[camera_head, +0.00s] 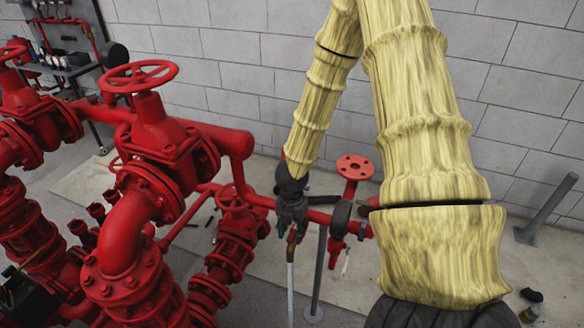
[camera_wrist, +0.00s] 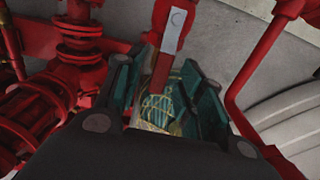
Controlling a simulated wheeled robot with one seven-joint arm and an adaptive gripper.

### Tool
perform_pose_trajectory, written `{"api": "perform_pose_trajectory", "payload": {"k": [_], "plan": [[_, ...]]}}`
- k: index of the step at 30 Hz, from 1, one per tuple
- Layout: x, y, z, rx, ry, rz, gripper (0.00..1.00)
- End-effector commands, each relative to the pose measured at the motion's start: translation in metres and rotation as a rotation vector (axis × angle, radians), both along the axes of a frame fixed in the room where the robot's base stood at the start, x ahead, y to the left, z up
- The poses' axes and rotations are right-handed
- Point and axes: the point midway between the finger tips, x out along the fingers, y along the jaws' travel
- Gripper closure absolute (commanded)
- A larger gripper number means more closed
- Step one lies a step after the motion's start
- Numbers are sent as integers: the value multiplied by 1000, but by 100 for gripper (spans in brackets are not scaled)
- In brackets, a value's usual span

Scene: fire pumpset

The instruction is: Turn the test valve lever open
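My gripper (camera_head: 292,222) points down at the red pipework, right of the big red valves in the head view. In the wrist view my gripper (camera_wrist: 165,85) has its teal fingers apart, one on each side of a red lever-like bar (camera_wrist: 160,75). This bar appears to be the test valve lever. A grey plate (camera_wrist: 172,32) sits at its upper end. Some space shows between the bar and the fingers, and I cannot tell whether either finger touches it. In the head view my gripper mostly hides the lever and its valve.
A large red valve with a handwheel (camera_head: 138,77) stands at left. A smaller handwheel valve (camera_head: 233,197) is close left of my gripper. A round red flange (camera_head: 355,167) rises to the right. A grey post (camera_head: 315,275) stands below. The block wall (camera_head: 525,70) is behind.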

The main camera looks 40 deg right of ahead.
Motion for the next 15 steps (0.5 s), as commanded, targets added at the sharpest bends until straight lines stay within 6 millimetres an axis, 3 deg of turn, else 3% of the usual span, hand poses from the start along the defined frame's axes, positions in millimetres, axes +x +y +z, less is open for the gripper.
{"api": "perform_pose_trajectory", "payload": {"k": [7, 15], "plan": [[0, 0, 10, 0, -1, 0, 62], [1, 0, 37, 1, -3, -1, 62]]}}
